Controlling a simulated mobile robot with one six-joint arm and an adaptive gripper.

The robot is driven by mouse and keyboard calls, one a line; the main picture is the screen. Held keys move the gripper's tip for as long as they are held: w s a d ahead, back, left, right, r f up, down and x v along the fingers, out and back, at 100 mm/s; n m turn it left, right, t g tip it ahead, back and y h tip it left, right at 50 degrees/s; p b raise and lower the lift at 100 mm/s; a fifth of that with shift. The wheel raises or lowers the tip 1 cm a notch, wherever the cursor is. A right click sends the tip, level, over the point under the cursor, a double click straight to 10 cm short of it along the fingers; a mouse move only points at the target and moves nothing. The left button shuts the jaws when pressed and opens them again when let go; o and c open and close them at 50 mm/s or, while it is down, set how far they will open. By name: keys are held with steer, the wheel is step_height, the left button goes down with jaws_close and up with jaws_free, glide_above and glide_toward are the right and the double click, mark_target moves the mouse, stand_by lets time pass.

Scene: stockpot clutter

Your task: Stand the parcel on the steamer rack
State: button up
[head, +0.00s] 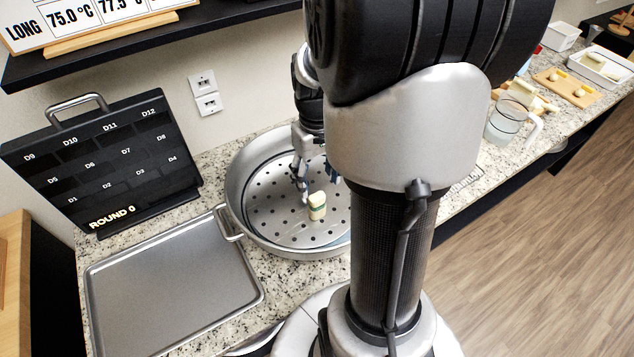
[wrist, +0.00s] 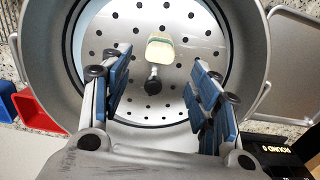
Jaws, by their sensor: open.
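The parcel (head: 317,206) is a small cream block with a green band. It stands on the perforated steamer rack (head: 285,225) inside the round metal pot (head: 240,165). In the wrist view the parcel (wrist: 159,50) lies beyond the gap between my fingers, with a short stalk and a black knob (wrist: 153,86) beside it; I cannot tell whether they are attached. My gripper (head: 316,178) is over the rack, close to the parcel and apart from it. In the wrist view my gripper (wrist: 158,75) has its blue-padded fingers spread with nothing between them. My arm hides the pot's right side.
An empty metal tray (head: 170,285) lies left of the pot. A black board (head: 110,165) stands behind the tray. A glass jug (head: 506,122) and a wooden board with small pieces (head: 566,88) are at right. Red (wrist: 35,112) and blue bins show in the wrist view.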

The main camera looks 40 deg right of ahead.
steer(key=shift+a+r, duration=0.1)
steer(key=shift+r, duration=0.35)
steer(key=s+a+r+n+t, duration=0.1)
steer(key=s+a+r, duration=0.3)
steer(key=a, duration=0.6)
steer(key=s+a+r+n+t, duration=0.2)
steer(key=s+a+r, duration=0.3)
steer(key=a+r, duration=0.3)
steer(key=shift+a+r+t, duration=0.2)
steer(key=shift+a+t, duration=0.6)
steer(key=shift+a, duration=0.2)
